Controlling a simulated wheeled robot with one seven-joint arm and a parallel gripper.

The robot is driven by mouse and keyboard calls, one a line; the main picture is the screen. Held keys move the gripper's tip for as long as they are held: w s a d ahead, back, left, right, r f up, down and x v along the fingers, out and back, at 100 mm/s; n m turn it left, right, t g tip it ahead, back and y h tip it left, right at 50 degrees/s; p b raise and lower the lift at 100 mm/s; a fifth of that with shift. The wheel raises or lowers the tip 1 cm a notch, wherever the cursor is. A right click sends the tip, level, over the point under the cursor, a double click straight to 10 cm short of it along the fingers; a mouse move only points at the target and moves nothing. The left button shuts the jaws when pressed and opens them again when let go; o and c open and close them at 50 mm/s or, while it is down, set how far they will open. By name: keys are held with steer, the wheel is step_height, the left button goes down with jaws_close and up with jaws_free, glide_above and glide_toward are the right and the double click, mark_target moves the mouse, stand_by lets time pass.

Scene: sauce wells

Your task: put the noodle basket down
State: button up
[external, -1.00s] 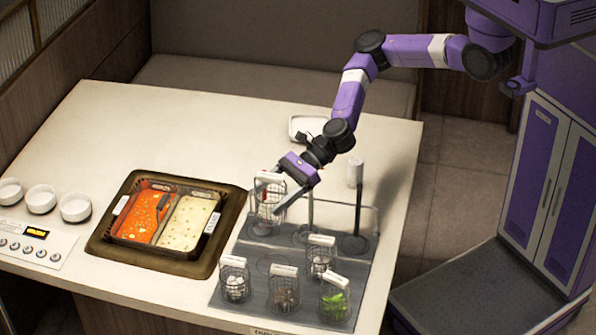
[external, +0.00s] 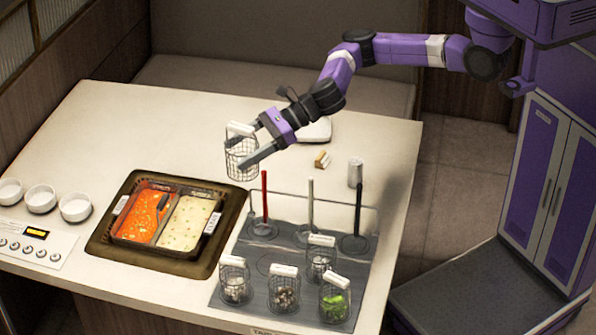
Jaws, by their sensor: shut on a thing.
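The basket in my gripper is a small wire-mesh basket (external: 241,160) with a white handle block (external: 241,129). My gripper (external: 257,140) is shut on it near its top. The basket hangs upright above the table, close to the back right corner of the two-part pot. It looks empty or pale inside; I cannot tell whether noodles are in it. Several more wire baskets stand on the grey mat (external: 222,296): one with green food (external: 334,303), one with brownish food (external: 285,293), and two with pale food, one at the left (external: 235,283) and one behind (external: 320,262).
A sunken pot (external: 208,250) holds red and cream broth. A rack with red (external: 265,195), white (external: 311,205) and black (external: 358,205) upright handles stands on the mat's back part. White bowls (external: 76,207) are at the left. The back left table is clear.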

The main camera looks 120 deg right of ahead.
steer(key=s+d+m+g+h, duration=0.2)
steer(key=s+d+m+h, duration=0.15)
steer(key=d, duration=0.75)
steer(key=s+d+m+g+h, duration=0.15)
steer(key=d+m+h, duration=0.25)
steer(key=d, duration=0.6)
steer(key=s+d+f+m+g+h, duration=0.1)
steer(key=s+d+f+m+g, duration=0.2)
steer(key=s+d+f, duration=0.35)
steer(key=s+d+f+m+g+h, duration=0.2)
steer(key=s+d+f+g, duration=0.15)
steer(key=s+d, duration=0.55)
steer(key=s+d+f+m+g+h, duration=0.1)
steer(key=s+d+f+m+g, duration=0.15)
steer(key=s+d+f, duration=0.6)
steer(key=shift+t, duration=0.35)
steer(key=shift+s+a+f+b, duration=0.35)
steer(key=shift+a+f, duration=0.25)
steer(key=shift+f, duration=2.25)
steer(key=shift+s+a+f+b, duration=0.4)
steer(key=shift+a+f, duration=0.25)
steer(key=shift+f, duration=2.15)
steer(key=shift+s+a+f+b, duration=0.35)
steer(key=shift+a+f, duration=0.25)
steer(key=shift+f, duration=2.25)
